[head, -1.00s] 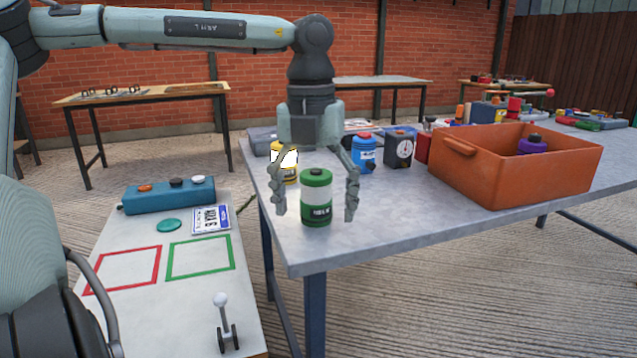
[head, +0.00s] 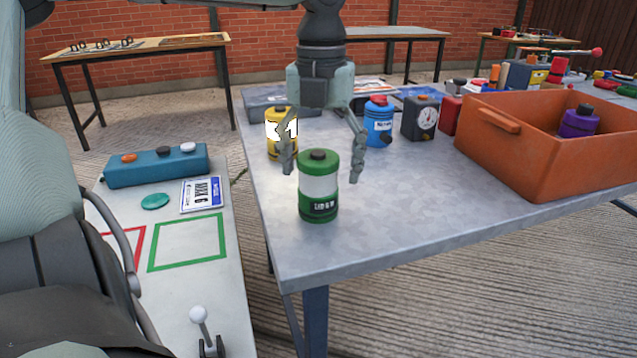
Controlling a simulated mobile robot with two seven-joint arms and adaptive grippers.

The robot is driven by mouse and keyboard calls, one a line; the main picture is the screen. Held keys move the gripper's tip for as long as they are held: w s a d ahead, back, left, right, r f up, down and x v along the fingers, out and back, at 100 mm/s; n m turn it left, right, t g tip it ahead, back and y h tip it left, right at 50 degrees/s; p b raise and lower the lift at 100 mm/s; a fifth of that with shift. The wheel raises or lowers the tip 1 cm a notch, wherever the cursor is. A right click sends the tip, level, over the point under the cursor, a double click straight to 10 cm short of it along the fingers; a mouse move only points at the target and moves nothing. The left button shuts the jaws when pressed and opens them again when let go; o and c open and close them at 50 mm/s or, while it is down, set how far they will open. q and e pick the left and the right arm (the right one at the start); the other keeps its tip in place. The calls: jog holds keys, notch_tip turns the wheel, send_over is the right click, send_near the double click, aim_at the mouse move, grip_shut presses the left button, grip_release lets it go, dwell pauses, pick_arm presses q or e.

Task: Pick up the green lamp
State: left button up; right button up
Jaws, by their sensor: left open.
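The green lamp (head: 319,188), a small cylinder with green top and bottom and a pale middle band, stands upright near the front left corner of the grey table (head: 420,220). My left gripper (head: 321,170) is open and points down just behind the lamp. One finger shows to the left of the lamp and one to its right, with a gap visible on the right side. The lamp hides part of the space between the fingers. I cannot tell whether the left finger touches it. My right gripper is not in view.
A yellow lamp (head: 275,145) stands close behind and left of the gripper. A blue lamp (head: 379,125) and a dark gauge box (head: 420,120) stand behind to the right. An orange crate (head: 540,165) holds a purple lamp (head: 578,122). The front of the table is clear.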

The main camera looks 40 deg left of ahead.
aim_at(318, 193)
pick_arm(q)
jog(key=f, duration=0.4)
jog(key=shift+s, duration=0.35)
jog(key=shift+f, duration=0.45)
jog(key=c, duration=1.6)
